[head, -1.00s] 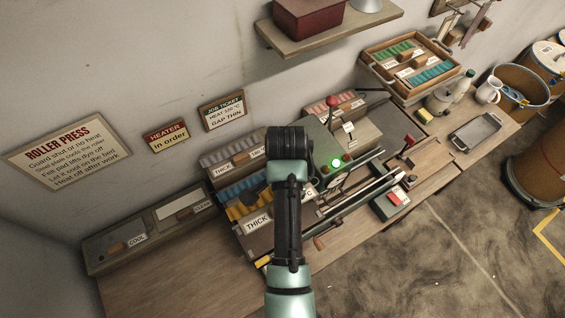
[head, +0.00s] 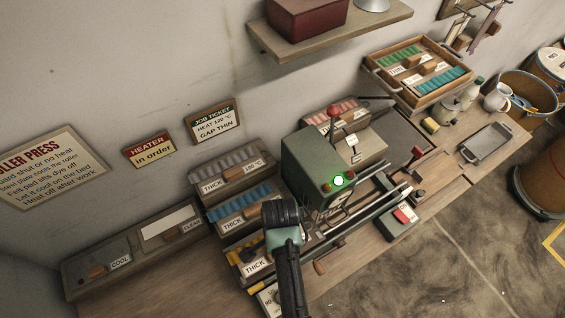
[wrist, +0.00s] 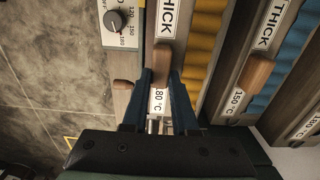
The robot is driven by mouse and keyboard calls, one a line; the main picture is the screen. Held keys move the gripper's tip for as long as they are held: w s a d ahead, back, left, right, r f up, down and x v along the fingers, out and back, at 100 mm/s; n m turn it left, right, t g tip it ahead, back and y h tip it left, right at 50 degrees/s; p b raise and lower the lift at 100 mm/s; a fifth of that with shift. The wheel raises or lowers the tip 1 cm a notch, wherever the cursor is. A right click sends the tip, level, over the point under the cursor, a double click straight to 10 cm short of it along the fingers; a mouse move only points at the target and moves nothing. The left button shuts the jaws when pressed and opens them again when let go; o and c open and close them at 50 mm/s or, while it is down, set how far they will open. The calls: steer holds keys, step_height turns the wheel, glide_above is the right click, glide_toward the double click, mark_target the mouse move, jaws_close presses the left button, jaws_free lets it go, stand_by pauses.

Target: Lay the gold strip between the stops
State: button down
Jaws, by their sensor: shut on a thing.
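Gold strips (wrist: 203,50) lie side by side in a drawer-like rack whose front is marked THICK and a temperature ending in 80 °C. In the head view the gold strips (head: 235,257) show at the lowest of the stacked racks, left of my arm. My gripper (wrist: 162,76) is shut on the wooden handle (wrist: 163,60) on that rack's front, one finger on each side. In the head view my arm hides the gripper and part of the rack. The stops cannot be made out clearly; long rails (head: 350,222) run beside the green press (head: 312,165).
Racks of blue strips (head: 240,200) and grey strips (head: 225,158) stand behind the gold one. A COOL box (head: 98,269) is at the left. A dial (wrist: 114,20) sits beside the gold rack. A grey tray (head: 486,146) lies at the right.

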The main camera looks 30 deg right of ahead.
steer(key=shift+f+b, duration=0.3)
steer(key=shift+f, duration=0.5)
steer(key=shift+s+d+r, duration=0.1)
steer(key=shift+d+r, duration=0.05)
steer(key=shift+f, duration=0.35)
steer(key=c, duration=0.7)
jaws_free()
steer(key=shift+r, duration=0.1)
